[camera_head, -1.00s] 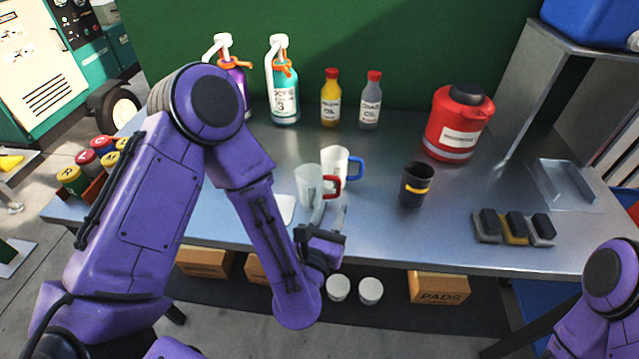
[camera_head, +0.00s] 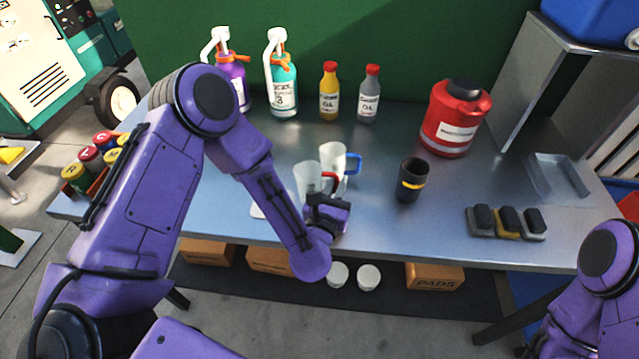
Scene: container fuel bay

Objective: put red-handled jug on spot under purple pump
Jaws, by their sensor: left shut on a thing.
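The red-handled jug (camera_head: 307,178) is a clear, whitish jug standing upright near the middle of the bench. My left gripper (camera_head: 327,194) is at its right side, shut on its red handle; the fingertips are largely hidden by the wrist. I cannot tell whether the jug's base touches the bench. The purple pump (camera_head: 233,77), a bottle with a white spout and orange lever, stands at the back left, partly behind my left arm. The spot under its spout is hidden by that arm. My right gripper is out of view; only its arm shows at the right edge.
A blue-handled jug (camera_head: 336,158) stands close behind the red-handled one. A teal pump (camera_head: 283,85) stands right of the purple one. A dark cup (camera_head: 411,180), two oil bottles and a red canister (camera_head: 455,122) stand to the right.

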